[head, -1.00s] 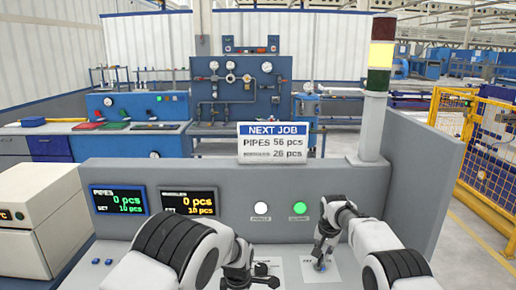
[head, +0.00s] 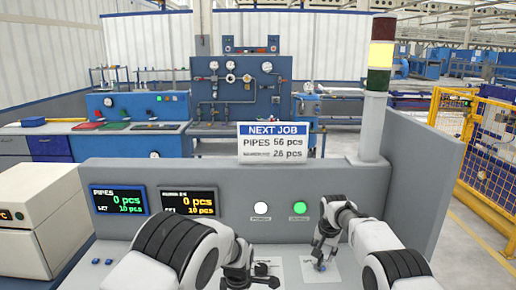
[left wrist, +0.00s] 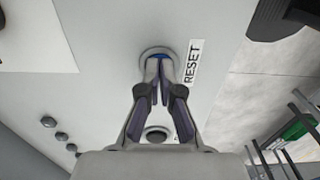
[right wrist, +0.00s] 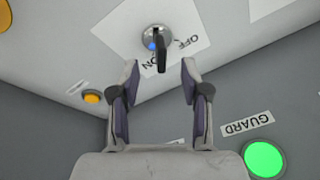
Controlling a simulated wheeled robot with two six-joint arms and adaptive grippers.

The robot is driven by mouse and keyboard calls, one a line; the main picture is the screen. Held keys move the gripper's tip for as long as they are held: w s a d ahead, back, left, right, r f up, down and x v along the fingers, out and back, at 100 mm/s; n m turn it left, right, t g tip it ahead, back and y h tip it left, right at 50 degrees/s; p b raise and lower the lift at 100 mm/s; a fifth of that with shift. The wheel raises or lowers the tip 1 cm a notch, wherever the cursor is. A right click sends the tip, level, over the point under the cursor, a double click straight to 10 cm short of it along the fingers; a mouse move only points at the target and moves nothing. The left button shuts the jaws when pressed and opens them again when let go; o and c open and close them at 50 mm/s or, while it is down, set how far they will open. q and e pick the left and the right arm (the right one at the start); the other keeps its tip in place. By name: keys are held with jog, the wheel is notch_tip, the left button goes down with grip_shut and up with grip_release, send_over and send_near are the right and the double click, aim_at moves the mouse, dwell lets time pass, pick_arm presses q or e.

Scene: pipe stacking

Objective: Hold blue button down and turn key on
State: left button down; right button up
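The blue button (left wrist: 157,55) sits in a round metal ring beside the RESET label (left wrist: 192,62). The tips of my left gripper (left wrist: 161,66) are together over it and cover most of it. They look in contact, but how far the button is pressed cannot be told. The key switch (right wrist: 157,38) is a round metal lock with a black key lever (right wrist: 162,58) on a white plate marked ON and OFF. The lever lies beside the ON text. My right gripper (right wrist: 159,73) is open and empty, its fingers apart on either side of the lever and short of it.
A green lit GUARD button (right wrist: 264,159) and an orange button (right wrist: 92,97) are near my right gripper. Two counter displays (head: 118,200) are on the grey panel. A signal tower (head: 380,55) glows yellow. A side wall (head: 435,185) bounds the console on the right.

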jog(key=m, duration=0.3)
jog(key=shift+m+h, duration=0.3)
jog(key=shift+h, duration=0.1)
dwell(0.4)
notch_tip(320, 180, up, 4)
jog(key=shift+f, duration=0.1)
dwell(0.3)
